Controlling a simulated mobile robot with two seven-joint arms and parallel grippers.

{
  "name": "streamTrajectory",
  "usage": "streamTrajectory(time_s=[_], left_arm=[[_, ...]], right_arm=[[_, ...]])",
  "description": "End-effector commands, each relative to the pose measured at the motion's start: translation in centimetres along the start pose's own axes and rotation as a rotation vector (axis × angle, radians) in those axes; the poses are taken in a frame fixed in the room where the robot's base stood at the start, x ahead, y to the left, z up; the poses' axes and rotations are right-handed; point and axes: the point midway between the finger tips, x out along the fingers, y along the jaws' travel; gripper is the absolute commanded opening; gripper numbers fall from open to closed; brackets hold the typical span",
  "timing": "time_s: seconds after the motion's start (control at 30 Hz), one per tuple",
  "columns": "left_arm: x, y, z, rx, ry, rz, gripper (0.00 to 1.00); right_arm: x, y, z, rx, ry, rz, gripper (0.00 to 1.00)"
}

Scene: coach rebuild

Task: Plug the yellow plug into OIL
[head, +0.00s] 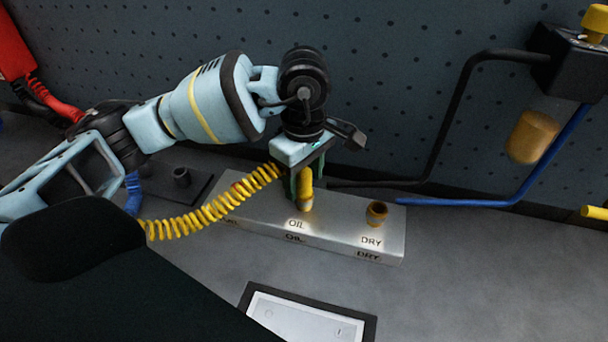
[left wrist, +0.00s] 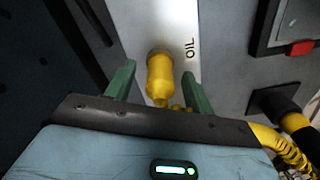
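The yellow plug (head: 305,187) stands on the metal block (head: 335,228) at the position marked OIL, its lower end at a brass socket ring. How deep it sits cannot be told. Its coiled yellow cord (head: 213,211) runs off to the left. My left gripper (head: 305,180) is above the block, pointing down, with its green fingers around the plug. In the left wrist view the plug (left wrist: 160,78) is between the fingers (left wrist: 158,88), with a gap on each side, so the gripper is open. My right gripper is not in view.
An empty brass socket marked DRY (head: 377,212) is to the right on the block. A blue hose (head: 500,200) and a black pipe (head: 455,120) lie at the right. A framed white panel (head: 305,318) is in front. A pegboard wall stands behind.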

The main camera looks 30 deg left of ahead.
Motion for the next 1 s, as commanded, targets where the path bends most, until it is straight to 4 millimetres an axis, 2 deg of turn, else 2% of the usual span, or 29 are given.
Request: streamTrajectory(time_s=[0.23,0.7,1.0], left_arm=[[0.1,0.0,0.0,0.000,0.000,-0.002,0.54],[-6.9,0.1,0.0,0.000,0.000,0.002,0.54],[-7.8,0.0,0.0,0.000,0.000,-0.001,0.54]], right_arm=[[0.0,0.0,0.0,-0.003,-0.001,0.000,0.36],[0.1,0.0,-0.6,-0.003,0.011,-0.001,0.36],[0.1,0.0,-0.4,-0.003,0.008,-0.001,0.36]])
